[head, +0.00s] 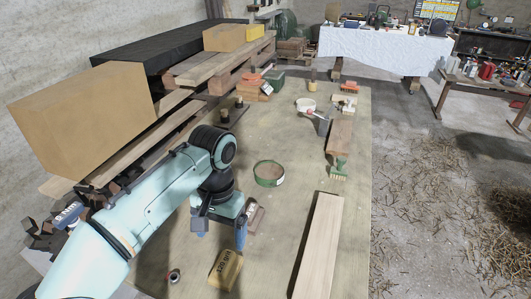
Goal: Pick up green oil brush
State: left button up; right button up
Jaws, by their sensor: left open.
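A green brush (338,168) with pale bristles lies on the worktable at the near end of a brown timber block (340,138), to the right of the middle. My left gripper (219,233) reaches in from the left and points down over the table. Its two blue fingers are apart. The brush is well to the right of it and farther back, and they do not touch. I cannot tell whether anything is between the fingers. My right gripper is not in view.
A round green-rimmed tin (269,174) stands between my left gripper and the brush. A yellow-brown packet (225,270) lies close below the gripper. A long pale board (318,245) lies at the right front. Stacked timber and large boxes (85,115) line the left side.

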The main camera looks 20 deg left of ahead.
aim_at(337, 173)
jog(key=k, duration=1)
